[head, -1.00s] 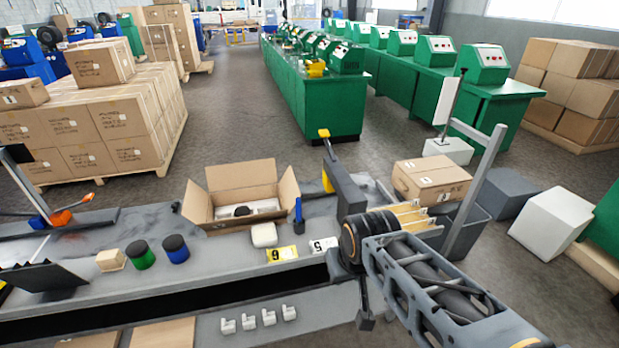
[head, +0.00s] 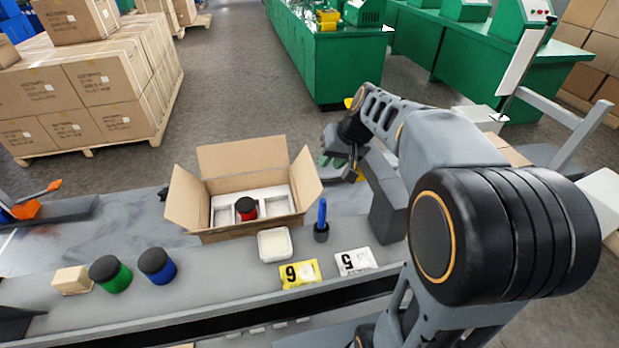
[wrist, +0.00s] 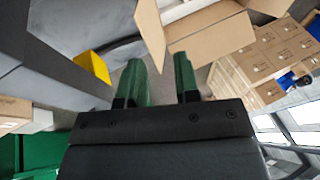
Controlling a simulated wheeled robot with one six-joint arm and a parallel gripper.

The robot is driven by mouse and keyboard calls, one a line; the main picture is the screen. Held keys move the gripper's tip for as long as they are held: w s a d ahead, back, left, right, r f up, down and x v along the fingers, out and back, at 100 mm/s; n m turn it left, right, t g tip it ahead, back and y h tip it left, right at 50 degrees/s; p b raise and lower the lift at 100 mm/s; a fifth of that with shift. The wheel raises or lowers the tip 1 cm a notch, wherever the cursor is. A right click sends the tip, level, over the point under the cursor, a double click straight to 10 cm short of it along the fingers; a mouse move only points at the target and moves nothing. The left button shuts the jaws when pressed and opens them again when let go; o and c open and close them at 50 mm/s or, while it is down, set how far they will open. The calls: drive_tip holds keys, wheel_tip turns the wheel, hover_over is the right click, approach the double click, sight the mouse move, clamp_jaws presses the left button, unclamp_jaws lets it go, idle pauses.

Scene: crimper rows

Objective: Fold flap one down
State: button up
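An open cardboard carton (head: 262,158) stands on the bench in the head view. Its back flap stands up, the side flaps lean outward, and none is visibly marked as flap one. Inside is a white divider, with a red can with a black top (head: 246,208) in the middle compartment. My gripper (head: 334,160) is just right of the carton's right flap, partly hidden by my arm. In the wrist view the green fingers (wrist: 160,65) are apart with nothing held between them. Tan carton flaps (wrist: 208,35) lie beyond the fingertips.
Green (head: 110,273) and blue (head: 157,265) cans stand left. A grey post (head: 383,190) rises right of the carton.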

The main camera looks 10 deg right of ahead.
sight(311, 167)
drive_tip(key=w+d+f+t+y+b, duration=0.15)
drive_tip(key=w+d+f+b, duration=0.35)
drive_tip(key=w, duration=0.5)
drive_tip(key=shift+y, duration=0.55)
drive_tip(key=x, duration=1.2)
drive_tip(key=shift+w+d+f+p, duration=0.1)
drive_tip(key=shift+d+f+p, duration=0.15)
drive_tip(key=shift+f+p, duration=0.05)
drive_tip(key=shift+x, duration=0.75)
drive_tip(key=shift+c, duration=0.3)
clamp_jaws()
